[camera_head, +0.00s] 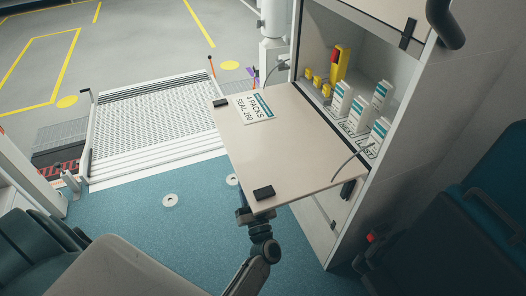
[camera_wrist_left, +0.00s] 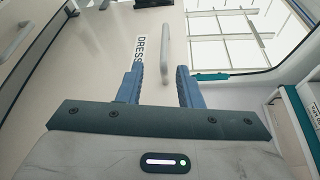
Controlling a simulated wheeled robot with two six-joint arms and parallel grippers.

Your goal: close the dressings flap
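The dressings flap (camera_head: 295,150) hangs open, folded down to about level in front of the cabinet, with a label reading "4 PACKS SEAL 260" (camera_head: 254,107) on its upper face. My left gripper (camera_head: 243,214) is below the flap's near edge, its fingertips partly hidden by the flap. In the left wrist view the gripper (camera_wrist_left: 159,80) is open and empty, with two blue fingers apart. The flap's outer face (camera_wrist_left: 105,60) is beyond them, with a "DRESS…" label (camera_wrist_left: 139,47) and a pale bar handle (camera_wrist_left: 165,48). I cannot tell whether the fingers touch it. My right gripper is not in view.
The open compartment holds white-and-teal boxes (camera_head: 341,98) and yellow items (camera_head: 338,66), with a cable (camera_head: 348,160) near the flap's hinge side. Seats are at lower left. Blue floor (camera_head: 140,200) is clear left of the flap, before the ramp (camera_head: 150,120).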

